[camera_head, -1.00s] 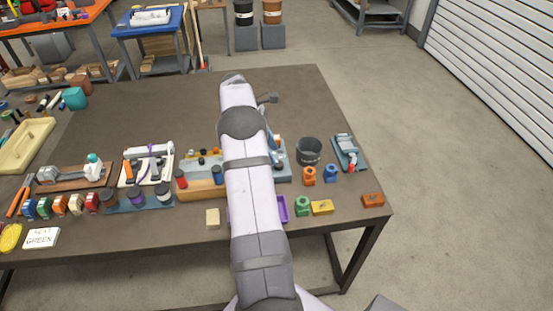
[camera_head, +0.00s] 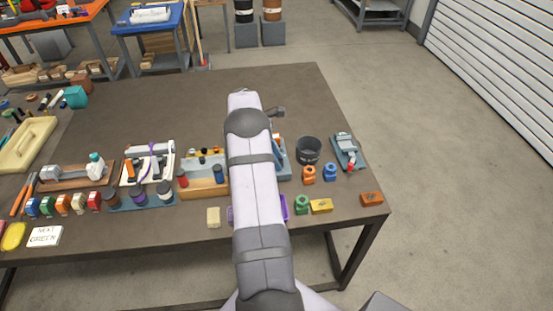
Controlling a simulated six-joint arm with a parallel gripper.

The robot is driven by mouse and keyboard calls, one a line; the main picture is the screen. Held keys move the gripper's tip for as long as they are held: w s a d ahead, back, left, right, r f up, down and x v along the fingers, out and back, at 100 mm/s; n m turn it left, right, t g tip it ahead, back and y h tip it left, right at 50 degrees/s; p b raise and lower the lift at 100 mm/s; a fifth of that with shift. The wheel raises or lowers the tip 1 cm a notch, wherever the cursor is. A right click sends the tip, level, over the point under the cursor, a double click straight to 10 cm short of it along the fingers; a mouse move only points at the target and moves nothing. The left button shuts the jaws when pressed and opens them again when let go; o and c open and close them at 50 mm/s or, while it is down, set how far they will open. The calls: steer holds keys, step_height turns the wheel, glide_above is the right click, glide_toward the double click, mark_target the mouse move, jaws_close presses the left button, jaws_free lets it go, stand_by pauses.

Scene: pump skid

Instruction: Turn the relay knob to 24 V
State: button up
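I cannot make out a relay knob or a 24 V mark at this size. A blue-grey unit (camera_head: 282,158) is partly hidden behind my arm, and only its right edge shows. A grey-blue device (camera_head: 346,150) with a small red part stands at the right of the table. My arm rises from the bottom centre across the table and covers the middle of the row of things. My gripper is hidden behind the arm, so its fingers and anything in them do not show.
A dark bucket (camera_head: 309,150), orange (camera_head: 309,174) and blue (camera_head: 330,172) parts, a green part (camera_head: 301,204) and a yellow block (camera_head: 321,206) lie right of my arm. A wooden tray (camera_head: 203,190) is close on its left. The table's back is clear.

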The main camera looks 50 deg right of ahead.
steer(key=shift+m, duration=0.4)
steer(key=shift+w+d+m+y+b, duration=0.15)
steer(key=shift+m+y+b, duration=0.3)
steer(key=shift+m, duration=0.45)
steer(key=shift+m+g+y, duration=0.3)
steer(key=shift+m+y, duration=0.05)
steer(key=shift+m, duration=0.55)
steer(key=shift+d+m+y+b, duration=0.1)
steer(key=shift+m+y+b, duration=0.25)
steer(key=shift+m, duration=0.45)
steer(key=o, duration=1)
steer(key=shift+r, duration=0.2)
